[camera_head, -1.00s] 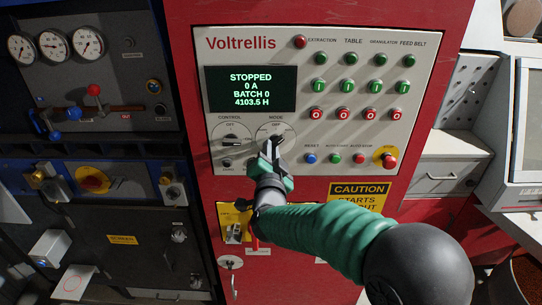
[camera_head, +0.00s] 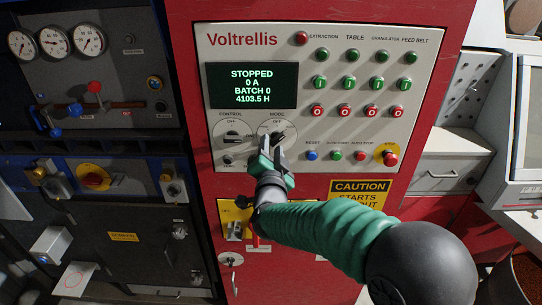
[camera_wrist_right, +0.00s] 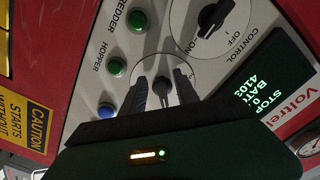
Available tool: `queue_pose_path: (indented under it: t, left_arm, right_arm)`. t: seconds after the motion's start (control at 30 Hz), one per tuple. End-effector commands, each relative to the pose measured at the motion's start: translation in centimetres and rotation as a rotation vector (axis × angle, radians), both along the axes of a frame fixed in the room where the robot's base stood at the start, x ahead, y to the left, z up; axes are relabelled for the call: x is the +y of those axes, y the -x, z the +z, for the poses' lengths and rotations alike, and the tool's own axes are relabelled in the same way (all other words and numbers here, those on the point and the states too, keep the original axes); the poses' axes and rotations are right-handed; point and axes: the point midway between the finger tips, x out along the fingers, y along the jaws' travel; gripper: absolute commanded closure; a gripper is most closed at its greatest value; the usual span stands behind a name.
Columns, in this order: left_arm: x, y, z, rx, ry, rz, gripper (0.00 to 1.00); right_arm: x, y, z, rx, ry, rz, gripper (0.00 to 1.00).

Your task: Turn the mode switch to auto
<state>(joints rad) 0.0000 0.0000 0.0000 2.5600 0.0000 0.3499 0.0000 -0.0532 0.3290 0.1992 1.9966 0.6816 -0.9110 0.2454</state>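The mode switch is a dark rotary knob below the MODE label on the grey control panel (camera_head: 440,60). In the head view it is mostly hidden by my right gripper (camera_head: 272,146). In the right wrist view the mode switch (camera_wrist_right: 161,88) shows between the two dark fingertips of my right gripper (camera_wrist_right: 161,92). The fingers are apart, one on each side of it, with gaps visible. I cannot tell which position its pointer marks. The display (camera_head: 252,86) reads STOPPED, 0 A, BATCH 0. My left gripper is not in view.
The control switch (camera_head: 232,138) is just left of the mode switch. Coloured push buttons and a red stop button on a yellow plate (camera_head: 390,158) are to the right. A yellow caution sign (camera_head: 360,192) and a padlock-type yellow plate (camera_head: 236,222) are below.

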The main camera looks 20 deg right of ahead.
Motion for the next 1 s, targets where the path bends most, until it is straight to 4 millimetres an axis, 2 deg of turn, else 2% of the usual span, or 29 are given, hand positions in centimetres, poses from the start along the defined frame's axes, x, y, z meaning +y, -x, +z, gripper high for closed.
queue_pose_path:
  t: [0.17,0.4,0.6,0.77,1.0]
  left_arm:
    - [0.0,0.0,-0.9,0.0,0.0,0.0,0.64]
    - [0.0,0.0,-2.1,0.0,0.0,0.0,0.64]
    - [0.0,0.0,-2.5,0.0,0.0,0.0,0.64]
    - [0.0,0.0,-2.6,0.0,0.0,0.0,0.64]
    - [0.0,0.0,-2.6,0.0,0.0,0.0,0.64]
  right_arm:
    - [1.0,2.9,-0.2,-0.001,0.0,0.004,0.64]
    - [3.0,9.7,-0.1,-0.003,0.0,0.006,0.64]
    - [4.3,14.2,-0.1,-0.001,0.0,0.004,0.64]
    - [4.6,15.7,-0.2,0.002,0.001,0.001,0.64]
    - [4.6,15.8,-0.2,0.002,0.0,0.001,0.64]
